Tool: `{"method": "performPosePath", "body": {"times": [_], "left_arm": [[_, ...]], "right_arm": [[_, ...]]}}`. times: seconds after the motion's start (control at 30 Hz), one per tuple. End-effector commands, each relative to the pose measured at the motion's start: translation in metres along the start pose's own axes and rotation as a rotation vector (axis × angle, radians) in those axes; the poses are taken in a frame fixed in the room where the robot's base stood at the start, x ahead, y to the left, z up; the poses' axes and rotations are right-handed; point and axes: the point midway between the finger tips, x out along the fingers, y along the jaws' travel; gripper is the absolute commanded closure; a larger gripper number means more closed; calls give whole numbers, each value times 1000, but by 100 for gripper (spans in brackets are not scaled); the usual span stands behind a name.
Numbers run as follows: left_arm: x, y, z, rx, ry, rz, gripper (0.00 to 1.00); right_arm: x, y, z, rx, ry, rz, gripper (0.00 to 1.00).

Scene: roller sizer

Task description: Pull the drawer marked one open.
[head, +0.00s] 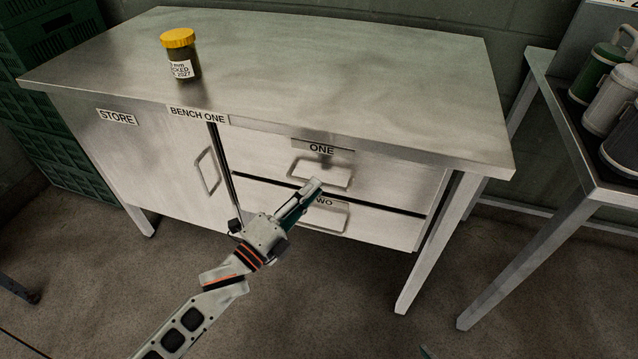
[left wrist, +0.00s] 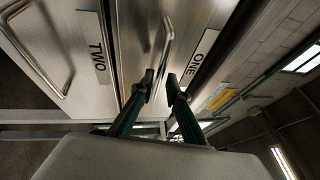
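The drawer marked one (head: 394,171) is the upper drawer of the steel bench, and its front looks flush. Its bar handle (head: 318,174) sits under the ONE label. My left gripper (head: 312,187) is at this handle, just below it in the head view. In the left wrist view the left gripper's fingers (left wrist: 160,84) are apart, one on each side of the lower part of the handle bar (left wrist: 165,48). I cannot tell whether they touch it.
The drawer marked two (head: 376,225) is directly below, its handle partly behind my left gripper. A store door (head: 150,165) is at left. A yellow-lidded jar (head: 181,56) stands on the bench top (head: 340,75). A side table (head: 575,130) with canisters is at right.

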Motion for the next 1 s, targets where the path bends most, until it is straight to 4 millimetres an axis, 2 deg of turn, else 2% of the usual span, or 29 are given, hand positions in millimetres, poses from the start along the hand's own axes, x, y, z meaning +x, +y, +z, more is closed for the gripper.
{"method": "performPosePath", "body": {"times": [0.1, 0.3, 0.57, 0.6, 0.63, 1.0], "left_arm": [[15, 2, -1, -2, 0, 2, 85], [28, 1, -1, -2, 0, 1, 85], [29, 1, 0, -2, 0, 2, 85], [29, 1, 0, -2, 0, 2, 95], [29, 1, 0, -2, 0, 2, 100], [23, -1, -3, -1, 0, 2, 100]], "right_arm": [[1, -3, 2, 7, 0, -5, 60], [1, -4, -2, 13, 8, -6, 60], [1, -3, -6, 15, 16, -4, 60], [1, -3, -6, 15, 17, -4, 60], [1, -3, -6, 15, 17, -4, 60], [1, -2, -9, 10, 20, -2, 60]]}}
